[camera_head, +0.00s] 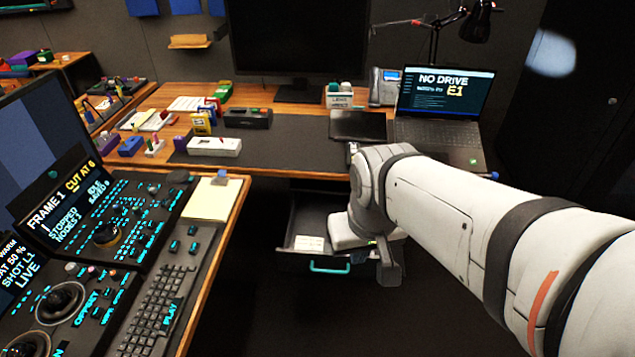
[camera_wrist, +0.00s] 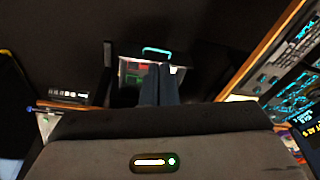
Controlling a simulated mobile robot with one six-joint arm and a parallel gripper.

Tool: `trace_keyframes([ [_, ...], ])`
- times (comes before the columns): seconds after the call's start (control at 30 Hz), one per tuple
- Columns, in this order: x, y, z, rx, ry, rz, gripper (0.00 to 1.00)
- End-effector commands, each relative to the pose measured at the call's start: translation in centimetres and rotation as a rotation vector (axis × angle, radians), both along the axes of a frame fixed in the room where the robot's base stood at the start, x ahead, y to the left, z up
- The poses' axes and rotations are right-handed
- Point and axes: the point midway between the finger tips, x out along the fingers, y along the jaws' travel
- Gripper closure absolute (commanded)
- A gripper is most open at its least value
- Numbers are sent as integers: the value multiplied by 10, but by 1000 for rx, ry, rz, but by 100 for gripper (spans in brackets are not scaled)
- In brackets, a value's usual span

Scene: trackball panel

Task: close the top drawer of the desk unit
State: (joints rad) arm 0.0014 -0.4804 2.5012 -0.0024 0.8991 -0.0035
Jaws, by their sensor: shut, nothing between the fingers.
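The top drawer (camera_head: 309,217) of the desk unit stands pulled out under the desk, its dark inside visible from above. Its pale front edge (camera_head: 303,243) carries a white label, and a teal handle (camera_head: 330,268) sticks out below. In the wrist view the teal handle (camera_wrist: 157,51) shows just beyond my fingertips. My gripper (camera_wrist: 160,68) is shut and empty, its dark fingers overlapping the drawer in that view. I cannot tell whether they touch it. In the head view my wrist covers the drawer's right side and most of my gripper.
The desk (camera_head: 275,152) holds a monitor (camera_head: 298,38), a laptop (camera_head: 440,105) and small boxes above the drawer. A control console with a keyboard (camera_head: 160,300) stands at the left. The dark floor before the drawer is clear.

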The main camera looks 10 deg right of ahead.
Motion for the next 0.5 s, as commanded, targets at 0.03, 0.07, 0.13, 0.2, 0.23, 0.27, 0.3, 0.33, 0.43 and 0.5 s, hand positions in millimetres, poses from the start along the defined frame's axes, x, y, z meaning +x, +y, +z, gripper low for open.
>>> trace_keyframes([
  [0.03, 0, 0, 0, 0, 0, 0, 100],
  [0.07, 0, 0, 0, 0, 0, 0, 100],
  [0.13, 3, -2, -3, -7, -1, 4, 100],
  [0.2, 11, -8, -10, -28, -9, 16, 100],
  [0.23, 16, -10, -15, -44, -15, 31, 100],
  [0.27, 23, -14, -21, -62, -22, 47, 100],
  [0.3, 33, -21, -31, -91, -33, 72, 100],
  [0.33, 42, -29, -40, -116, -42, 93, 100],
  [0.43, 76, -55, -74, -207, -78, 197, 100],
  [0.5, 98, -72, -102, -264, -104, 292, 100],
])
